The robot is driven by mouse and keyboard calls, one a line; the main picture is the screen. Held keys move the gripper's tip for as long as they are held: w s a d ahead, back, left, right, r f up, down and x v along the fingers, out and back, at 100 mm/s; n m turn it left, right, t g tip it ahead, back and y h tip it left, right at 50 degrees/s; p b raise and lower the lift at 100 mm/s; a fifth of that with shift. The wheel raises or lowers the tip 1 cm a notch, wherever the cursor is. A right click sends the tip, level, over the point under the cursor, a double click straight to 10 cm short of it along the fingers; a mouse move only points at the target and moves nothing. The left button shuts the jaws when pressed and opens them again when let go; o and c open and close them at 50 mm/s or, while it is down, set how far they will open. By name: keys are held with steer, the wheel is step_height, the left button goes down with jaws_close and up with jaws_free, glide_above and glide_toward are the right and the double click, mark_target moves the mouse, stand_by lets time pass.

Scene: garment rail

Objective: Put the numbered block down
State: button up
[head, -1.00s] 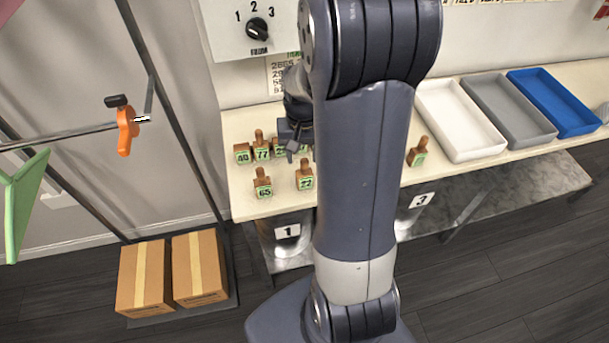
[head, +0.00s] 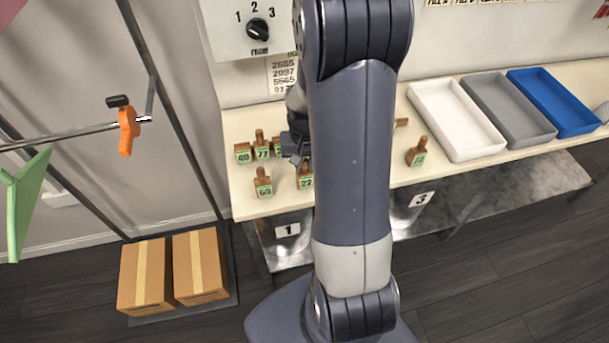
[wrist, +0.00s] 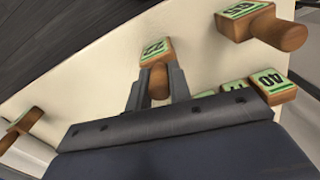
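The block numbered 22 (head: 306,182) stands on the table, its wooden handle toward my gripper; it also shows in the wrist view (wrist: 155,48). My gripper (head: 299,158) is over this block, behind it from the head camera. In the wrist view the two fingers (wrist: 159,82) lie on both sides of the handle, which fills the gap between them, so the gripper looks shut on it. The block's base seems to rest on the table top. In the head view my arm hides part of the gripper.
Blocks 65 (head: 263,186), 40 (head: 243,155) and 77 (head: 262,152) stand close to the left. Another block (head: 416,155) stands right of my arm. White (head: 484,150), grey (head: 530,138) and blue (head: 575,128) trays are at the right. Bare table lies before the white tray.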

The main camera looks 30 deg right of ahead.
jaws_close()
